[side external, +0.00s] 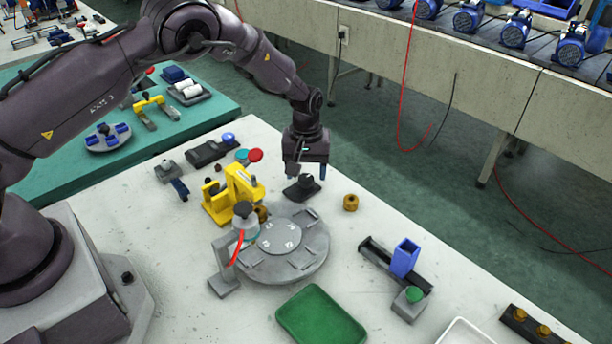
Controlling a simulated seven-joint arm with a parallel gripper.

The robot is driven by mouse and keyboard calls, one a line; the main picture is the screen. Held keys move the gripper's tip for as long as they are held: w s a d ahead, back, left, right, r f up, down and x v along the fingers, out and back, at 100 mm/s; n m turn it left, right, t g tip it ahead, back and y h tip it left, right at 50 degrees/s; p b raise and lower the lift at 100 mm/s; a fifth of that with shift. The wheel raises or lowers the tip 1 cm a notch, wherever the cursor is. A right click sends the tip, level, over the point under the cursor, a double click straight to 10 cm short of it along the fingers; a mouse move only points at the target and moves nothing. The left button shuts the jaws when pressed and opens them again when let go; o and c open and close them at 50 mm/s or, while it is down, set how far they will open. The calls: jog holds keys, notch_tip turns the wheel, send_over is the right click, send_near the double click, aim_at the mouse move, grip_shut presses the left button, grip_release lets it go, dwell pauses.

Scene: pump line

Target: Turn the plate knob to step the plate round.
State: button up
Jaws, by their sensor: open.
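A round grey plate (312,255) with marked sectors and a raised centre disc lies flat on the white table. Just behind it, a black knob (303,186) stands on a dark flat base, and it appears to be the plate knob. My gripper (306,176) points down over this knob, its open fingers to the left and right of it. I cannot tell whether either finger touches the knob. Part of the knob's top is hard to make out under the gripper.
A yellow fixture (217,205) and a grey post with a dark cap (243,210) crowd the plate's left side. A brass piece (350,202) stands to the right. A blue block (404,258), a green button (414,294) and a green tray (320,316) are nearer the front.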

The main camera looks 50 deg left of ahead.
jog(key=shift+f, duration=1.1)
jog(key=c, duration=0.9)
